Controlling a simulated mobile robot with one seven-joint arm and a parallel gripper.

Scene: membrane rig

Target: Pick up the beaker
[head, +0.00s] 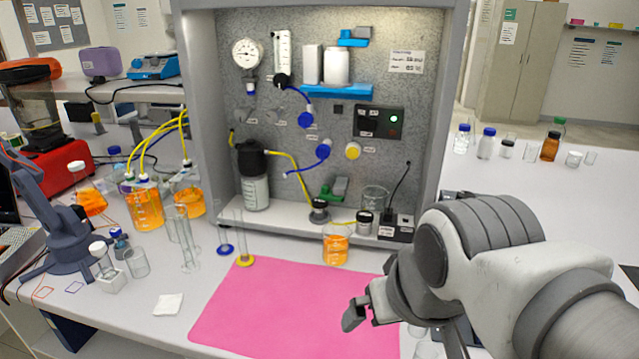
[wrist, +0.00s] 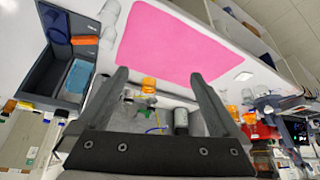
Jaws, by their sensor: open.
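A small glass beaker (head: 335,248) with orange liquid stands upright at the back edge of the pink mat (head: 285,315), in front of the rig; it also shows in the wrist view (wrist: 148,84). A clear beaker (head: 375,196) stands on the rig's ledge. Larger beakers (head: 145,210) of orange liquid with yellow tubes stand at left. Which one the task means is not clear from the pictures. My gripper (head: 362,308) is over the mat's right side, in front of and to the right of the small orange beaker. In the wrist view its fingers (wrist: 157,76) are wide apart and empty.
The grey rig (head: 318,100) rises behind the mat. Cylinders (head: 243,245) with yellow and blue bases stand at the mat's back left. A blue-grey bin (wrist: 72,60) shows in the wrist view. The mat's middle is clear. Bottles (head: 487,145) stand on the bench at right.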

